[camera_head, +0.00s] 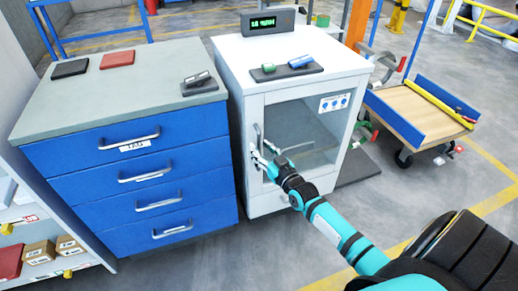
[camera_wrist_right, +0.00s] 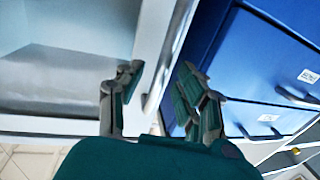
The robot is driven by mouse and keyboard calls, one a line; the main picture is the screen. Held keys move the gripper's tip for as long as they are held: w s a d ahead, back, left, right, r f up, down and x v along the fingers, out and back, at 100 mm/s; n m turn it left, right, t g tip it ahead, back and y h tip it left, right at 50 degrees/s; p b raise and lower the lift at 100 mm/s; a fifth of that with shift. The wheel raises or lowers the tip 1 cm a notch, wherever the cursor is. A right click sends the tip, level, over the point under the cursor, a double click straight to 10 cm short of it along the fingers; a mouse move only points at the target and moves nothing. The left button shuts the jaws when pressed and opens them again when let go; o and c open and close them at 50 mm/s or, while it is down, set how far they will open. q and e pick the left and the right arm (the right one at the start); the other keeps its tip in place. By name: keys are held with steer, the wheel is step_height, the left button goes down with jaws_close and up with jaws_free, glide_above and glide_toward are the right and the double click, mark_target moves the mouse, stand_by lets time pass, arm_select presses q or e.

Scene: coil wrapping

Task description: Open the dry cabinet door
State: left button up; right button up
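The dry cabinet (camera_head: 300,70) is a white box with a glass-fronted door (camera_head: 305,130), which looks shut. Its upright bar handle (camera_head: 256,138) is on the door's left side. My right gripper (camera_head: 262,158) is at the handle, reaching in from the lower right. In the right wrist view my right gripper (camera_wrist_right: 160,80) has its two fingers spread apart. A grey bar, apparently the handle (camera_wrist_right: 168,60), runs between them, with gaps visible; I cannot tell whether either finger touches it. The glass door (camera_wrist_right: 60,60) is at the left there. My left gripper is not in view.
A blue drawer unit (camera_head: 140,183) stands close at the cabinet's left. A display (camera_head: 267,22) and a small tray (camera_head: 287,71) are on the cabinet top. A wooden-decked cart (camera_head: 410,108) stands at the right. Floor in front is clear apart from my arm.

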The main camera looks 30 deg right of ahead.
steer(key=shift+w, duration=0.9)
steer(key=shift+c, duration=0.2)
jaws_close()
